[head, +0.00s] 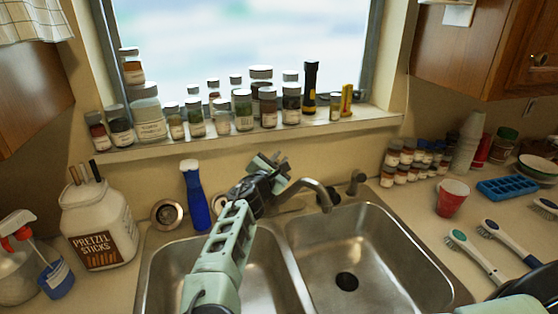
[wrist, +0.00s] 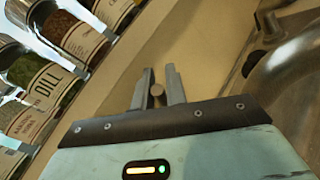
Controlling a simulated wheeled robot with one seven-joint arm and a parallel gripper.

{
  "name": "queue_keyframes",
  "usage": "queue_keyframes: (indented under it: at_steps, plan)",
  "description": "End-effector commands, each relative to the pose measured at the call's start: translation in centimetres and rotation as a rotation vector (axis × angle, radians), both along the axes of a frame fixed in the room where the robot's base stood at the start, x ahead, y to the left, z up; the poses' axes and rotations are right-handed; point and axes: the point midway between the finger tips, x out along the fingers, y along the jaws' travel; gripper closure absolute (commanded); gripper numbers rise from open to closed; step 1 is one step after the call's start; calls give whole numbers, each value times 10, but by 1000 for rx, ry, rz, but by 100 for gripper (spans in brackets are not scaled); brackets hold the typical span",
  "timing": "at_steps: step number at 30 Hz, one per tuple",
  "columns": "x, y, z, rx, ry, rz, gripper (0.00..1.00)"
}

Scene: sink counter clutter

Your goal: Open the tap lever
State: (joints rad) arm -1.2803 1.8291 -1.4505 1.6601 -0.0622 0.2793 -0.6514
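My gripper (head: 270,163) is above the back edge of the sink, by the base of the metal tap (head: 318,190). In the wrist view its two narrow fingers (wrist: 159,82) stand a little apart. In the head view my gripper hides the lever. The tap spout reaches right over the right basin (head: 378,250); tap metal also fills the right side of the wrist view (wrist: 285,65).
Jars line the windowsill (head: 350,121) just behind and above my gripper; a dill jar (wrist: 45,85) is close in the wrist view. A blue bottle (head: 195,198) stands to the left. A red cup (head: 452,198) and brushes (head: 472,255) are to the right.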

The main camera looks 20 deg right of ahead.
Motion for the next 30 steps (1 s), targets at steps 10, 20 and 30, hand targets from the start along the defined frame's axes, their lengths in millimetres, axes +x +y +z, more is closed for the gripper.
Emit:
queue_keyframes:
  at_steps: [10,20,30]
  plan:
    - [9,1,8,-10,104,-4,100]
    - [30,4,13,-54,355,-2,100]
    - [38,7,11,-81,462,0,100]
